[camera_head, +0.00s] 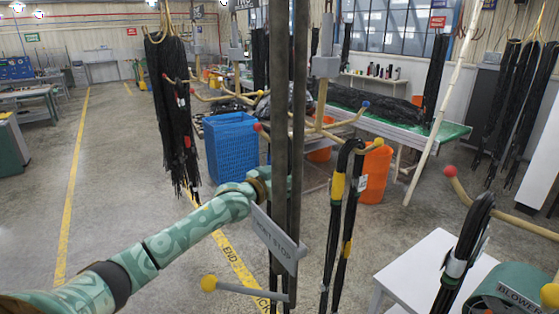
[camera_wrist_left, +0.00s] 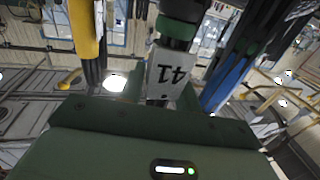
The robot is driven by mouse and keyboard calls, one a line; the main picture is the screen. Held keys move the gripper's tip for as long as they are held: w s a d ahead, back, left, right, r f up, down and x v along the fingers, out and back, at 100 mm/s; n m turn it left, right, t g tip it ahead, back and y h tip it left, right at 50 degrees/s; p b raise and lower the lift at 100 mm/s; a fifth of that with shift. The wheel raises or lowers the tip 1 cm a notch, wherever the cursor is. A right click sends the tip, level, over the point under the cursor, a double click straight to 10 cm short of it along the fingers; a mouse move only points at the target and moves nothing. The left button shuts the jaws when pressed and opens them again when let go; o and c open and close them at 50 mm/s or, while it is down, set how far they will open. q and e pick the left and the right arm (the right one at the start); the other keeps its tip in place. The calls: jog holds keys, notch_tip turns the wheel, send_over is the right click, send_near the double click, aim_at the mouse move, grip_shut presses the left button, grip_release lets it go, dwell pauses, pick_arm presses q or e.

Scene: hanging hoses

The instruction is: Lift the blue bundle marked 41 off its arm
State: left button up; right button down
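A white tag marked 41 (camera_wrist_left: 172,68) shows upside down in the left wrist view, just beyond my left gripper (camera_wrist_left: 160,90). It sits on an upright bundle with a green band (camera_wrist_left: 174,44) and black wrapping above it. The green finger parts lie on either side of the tag, but their tips and any contact are hidden. A blue strip (camera_wrist_left: 232,76) runs beside it on the right; I cannot tell whether it belongs to this bundle. In the head view my left arm reaches in from the left, and its hand is largely hidden behind dark uprights. My right gripper is out of view.
Dark uprights (camera_head: 281,120) and a stop sign plate (camera_head: 275,238) stand close to my left arm. Black hoses with yellow bands (camera_head: 335,187) hang just right. A yellow-tipped rod (camera_head: 240,288) crosses below. A white table (camera_head: 432,270) and blower (camera_head: 508,290) are at the lower right.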

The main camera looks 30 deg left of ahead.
pick_arm(q)
grip_shut()
jog(key=shift+w+r, duration=0.1)
jog(key=shift+r, duration=0.05)
